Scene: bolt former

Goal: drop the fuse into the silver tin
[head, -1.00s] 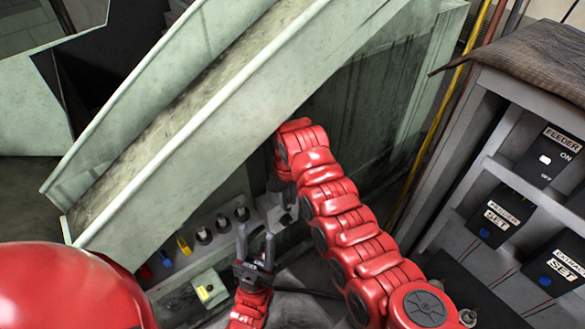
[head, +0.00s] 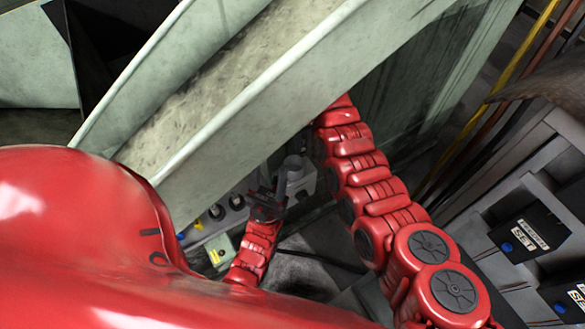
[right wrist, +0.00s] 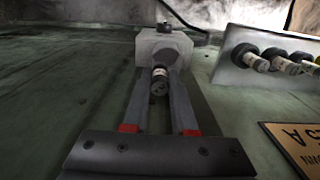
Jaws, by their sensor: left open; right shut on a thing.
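The fuse (right wrist: 160,84), a small cylinder with a pale band and dark ends, is between the fingers of my right gripper (right wrist: 163,74) in the right wrist view. That gripper is shut on it. A grey block (right wrist: 152,45) with a round part stands just beyond the fingertips; I cannot tell whether the fuse touches it. In the head view my right gripper is not made out at the far end of its arm. My left gripper (head: 270,186) is open and empty, fingers upward, below the chute. I cannot make out a silver tin.
A pale sloping chute (head: 290,85) crosses above the grippers. A panel (right wrist: 240,68) with several fuses stands at the right of the wrist view, by a tan plate (right wrist: 294,145). A cabinet with switch boxes (head: 521,235) is at right. Dark floor lies below.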

